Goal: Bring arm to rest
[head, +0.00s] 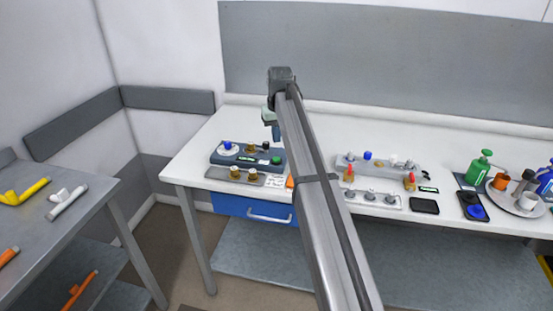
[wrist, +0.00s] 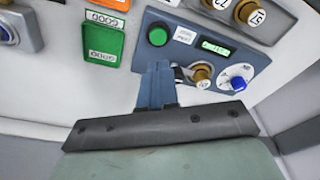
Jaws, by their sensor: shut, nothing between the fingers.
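My arm reaches from the bottom of the head view up over the white bench. My gripper (head: 275,132) points down above the back right end of a dark blue control box (head: 216,158). Its two blue fingers are together and empty; they also show in the wrist view (wrist: 157,72). In the wrist view the control box (wrist: 222,72) lies beyond the fingertips, with a green button (wrist: 158,36), a lit display (wrist: 214,49), a brass knob (wrist: 202,76) and a dial with a blue knob (wrist: 238,83). The fingers hide part of the box. I cannot tell how far above it they are.
A grey plate with brass knobs (head: 235,175) lies before the box. Right of my arm are another control unit (head: 350,162), a black pad (head: 425,206), a green pump bottle (head: 480,168) and a round tray (head: 516,208). A grey side table (head: 95,205) holds pipe pieces.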

